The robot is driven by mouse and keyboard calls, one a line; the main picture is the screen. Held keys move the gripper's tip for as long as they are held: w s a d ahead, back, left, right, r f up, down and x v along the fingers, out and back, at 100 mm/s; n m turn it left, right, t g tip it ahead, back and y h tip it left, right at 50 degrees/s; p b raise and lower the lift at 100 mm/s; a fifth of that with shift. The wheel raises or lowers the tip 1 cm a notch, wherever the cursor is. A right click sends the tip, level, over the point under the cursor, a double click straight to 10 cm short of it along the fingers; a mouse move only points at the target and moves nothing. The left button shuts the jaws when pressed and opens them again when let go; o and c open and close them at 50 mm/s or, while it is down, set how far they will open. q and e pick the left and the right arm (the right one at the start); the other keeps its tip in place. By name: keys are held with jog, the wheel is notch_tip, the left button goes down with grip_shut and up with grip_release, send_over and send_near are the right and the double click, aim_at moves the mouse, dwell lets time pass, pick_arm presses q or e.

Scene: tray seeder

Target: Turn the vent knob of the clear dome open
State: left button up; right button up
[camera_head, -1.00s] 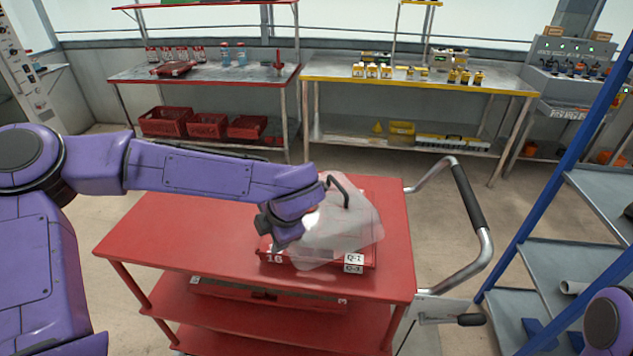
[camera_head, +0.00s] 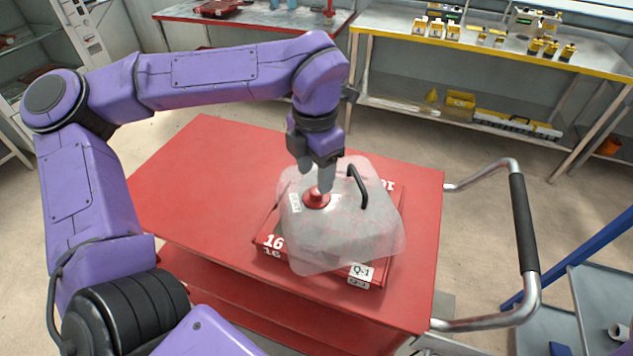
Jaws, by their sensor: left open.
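The clear dome (camera_head: 345,240) sits over a red tray (camera_head: 268,244) on the red cart top. A black handle (camera_head: 358,186) stands on the dome. The round red vent knob (camera_head: 316,199) is on top of the dome, left of the handle. My left gripper (camera_head: 322,188) points down right over the knob, its fingertips at or just above it. It is open; whether the fingers touch the knob I cannot tell. The gripper hides part of the knob's far side. My right gripper is not in view.
The red cart (camera_head: 190,185) has free room on its top left of the tray. Its metal push handle (camera_head: 525,230) sticks out at the right.

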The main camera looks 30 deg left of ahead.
aim_at(316, 190)
pick_arm(q)
jog(key=f, duration=0.4)
jog(key=shift+w+f, duration=0.25)
jog(key=shift+w, duration=0.1)
jog(key=shift+s+f, duration=0.1)
jog(key=shift+f, duration=0.05)
jog(key=shift+s, duration=0.1)
grip_shut()
jog(key=shift+p, duration=0.3)
jog(key=shift+m+p, duration=0.3)
jog(key=shift+m, duration=0.1)
